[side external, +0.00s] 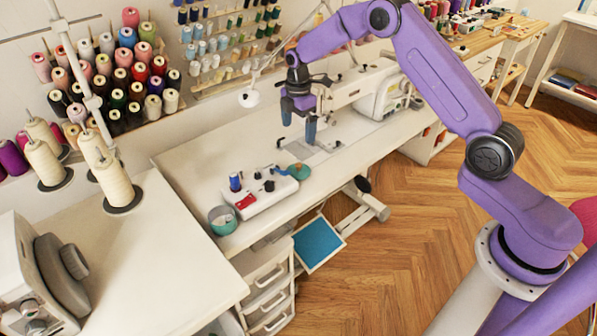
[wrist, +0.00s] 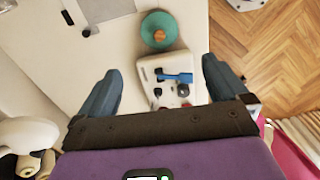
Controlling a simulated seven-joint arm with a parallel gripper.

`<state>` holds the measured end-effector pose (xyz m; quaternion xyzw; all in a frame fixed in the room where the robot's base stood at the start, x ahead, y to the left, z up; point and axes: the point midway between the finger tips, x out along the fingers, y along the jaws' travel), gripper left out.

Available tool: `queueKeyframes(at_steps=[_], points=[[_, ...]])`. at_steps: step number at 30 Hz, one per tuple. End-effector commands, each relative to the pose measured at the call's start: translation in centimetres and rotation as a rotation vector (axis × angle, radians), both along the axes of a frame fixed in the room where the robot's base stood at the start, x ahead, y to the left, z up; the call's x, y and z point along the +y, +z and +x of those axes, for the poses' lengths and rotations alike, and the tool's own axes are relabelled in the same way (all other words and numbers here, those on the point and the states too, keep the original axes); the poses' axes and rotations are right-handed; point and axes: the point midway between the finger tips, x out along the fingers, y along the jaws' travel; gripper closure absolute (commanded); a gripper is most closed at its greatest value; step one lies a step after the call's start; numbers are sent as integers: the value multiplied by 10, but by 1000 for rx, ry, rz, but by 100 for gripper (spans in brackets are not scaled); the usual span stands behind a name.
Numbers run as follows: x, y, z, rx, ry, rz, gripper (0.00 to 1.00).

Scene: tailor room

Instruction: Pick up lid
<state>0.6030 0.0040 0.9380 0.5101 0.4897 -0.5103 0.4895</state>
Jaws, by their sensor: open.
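The lid looks to be a round teal disc with a small orange-brown knob. In the side view the lid (side external: 300,171) lies on the white table at the right end of a white box. In the wrist view the lid (wrist: 151,24) is at the top, beyond and between the fingertips. My gripper (side external: 298,128) is above the table, behind the lid and apart from it.
The white box (side external: 258,202) with knobs and a blue spool (side external: 235,182) stands beside the lid. A round green container (side external: 222,220) is near the table's front edge. A sewing machine (side external: 385,95) stands right of my gripper. Thread racks line the wall.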

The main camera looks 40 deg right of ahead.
Motion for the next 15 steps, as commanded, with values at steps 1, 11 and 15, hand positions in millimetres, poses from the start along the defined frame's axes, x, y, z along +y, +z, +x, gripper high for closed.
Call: queueKeyframes(at_steps=[1,11,15], points=[[0,-12,-1,5,0,-1,0],[0,-71,-1,2,-1,0,0],[0,-87,0,1,-1,0,0]])
